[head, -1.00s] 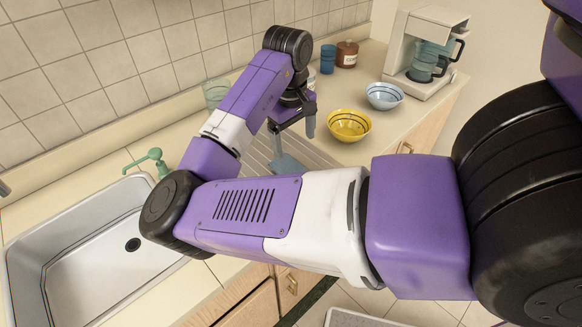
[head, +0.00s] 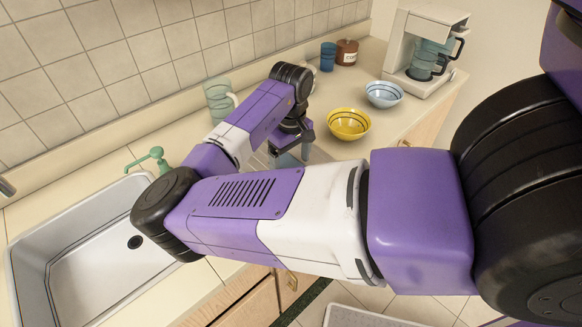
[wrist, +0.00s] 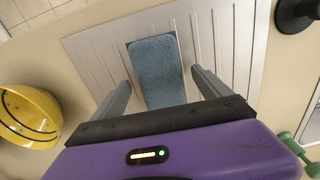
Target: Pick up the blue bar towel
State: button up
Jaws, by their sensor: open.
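The blue bar towel (wrist: 155,62) is a flat, folded blue-grey rectangle lying on the ribbed drainboard (wrist: 90,48) in the wrist view. My gripper (wrist: 160,80) is open and empty, with one finger on each side of the towel. The fingers look to be just above the board; whether they touch it I cannot tell. In the head view my gripper (head: 290,150) is low over the drainboard, and my arm hides most of the towel.
A yellow bowl (head: 348,123) stands close to the right of my gripper, with a light blue bowl (head: 384,94) and coffee maker (head: 430,50) beyond.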

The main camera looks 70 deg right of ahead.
aim_at(291, 165)
jog(key=c, duration=1.5)
jog(key=shift+o, duration=0.2)
jog(key=shift+r, duration=0.1)
notch_tip(291, 165, up, 20)
